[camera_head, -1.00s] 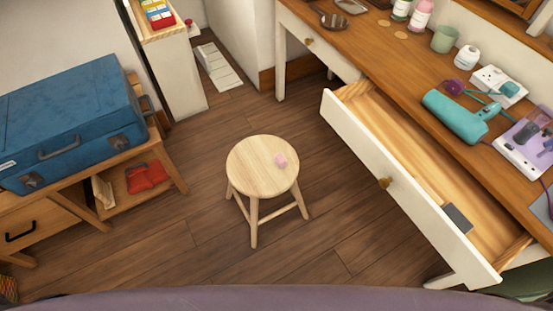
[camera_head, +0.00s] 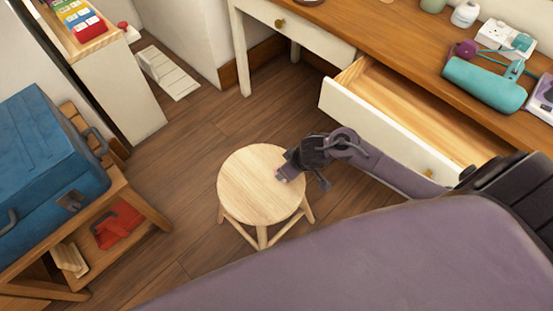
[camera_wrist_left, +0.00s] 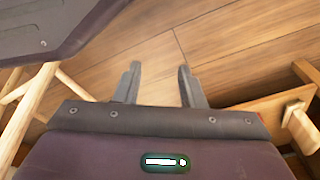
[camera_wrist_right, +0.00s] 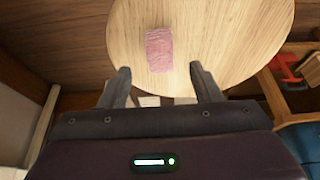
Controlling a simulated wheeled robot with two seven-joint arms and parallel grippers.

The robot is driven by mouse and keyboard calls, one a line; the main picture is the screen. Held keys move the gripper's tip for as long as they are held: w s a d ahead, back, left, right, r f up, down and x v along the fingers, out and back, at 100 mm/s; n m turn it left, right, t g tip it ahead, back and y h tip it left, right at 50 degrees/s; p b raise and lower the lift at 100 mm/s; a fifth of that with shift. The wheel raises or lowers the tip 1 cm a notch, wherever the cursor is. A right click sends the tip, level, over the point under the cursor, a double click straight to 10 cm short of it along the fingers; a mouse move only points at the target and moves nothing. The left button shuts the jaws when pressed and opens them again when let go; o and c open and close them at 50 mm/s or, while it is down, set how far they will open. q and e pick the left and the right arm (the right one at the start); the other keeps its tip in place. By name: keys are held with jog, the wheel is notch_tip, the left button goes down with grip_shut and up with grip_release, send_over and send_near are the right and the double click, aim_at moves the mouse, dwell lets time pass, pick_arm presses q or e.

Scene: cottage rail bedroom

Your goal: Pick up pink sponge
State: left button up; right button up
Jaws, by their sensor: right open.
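The pink sponge (camera_wrist_right: 159,50) lies on the round wooden stool (camera_wrist_right: 225,40) in the right wrist view, just beyond the fingertips and between their lines. My right gripper (camera_wrist_right: 158,80) is open and empty. In the head view the right gripper (camera_head: 302,178) is over the right side of the stool top (camera_head: 252,185), and a small bit of the sponge (camera_head: 286,175) shows at its tip; the rest is hidden. My left gripper (camera_wrist_left: 160,75) is open and empty above the wood floor in the left wrist view. It is not visible in the head view.
An open white drawer (camera_head: 385,130) of the desk stands right of the stool. A low wooden bench (camera_head: 140,215) with a blue suitcase (camera_head: 45,150) is at the left. A white cabinet (camera_head: 115,85) stands at the back left. Floor left of the stool is clear.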

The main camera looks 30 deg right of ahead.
jog(key=shift+x, duration=0.9)
jog(key=b+x, duration=0.2)
jog(key=x, duration=0.1)
jog(key=shift+w+a+f, duration=0.1)
jog(key=shift+w+f, duration=0.15)
jog(key=shift+f, duration=0.05)
pick_arm(q)
jog(key=w+d+r, duration=0.2)
jog(key=w+r, duration=0.1)
jog(key=r, duration=0.2)
jog(key=shift+r, duration=0.3)
pick_arm(e)
jog(key=shift+w+f, duration=0.1)
jog(key=shift+f, duration=0.1)
jog(key=c, duration=1)
jog(key=shift+c, duration=0.2)
pick_arm(q)
jog(key=shift+w, duration=0.1)
pick_arm(e)
jog(key=shift+r, duration=0.1)
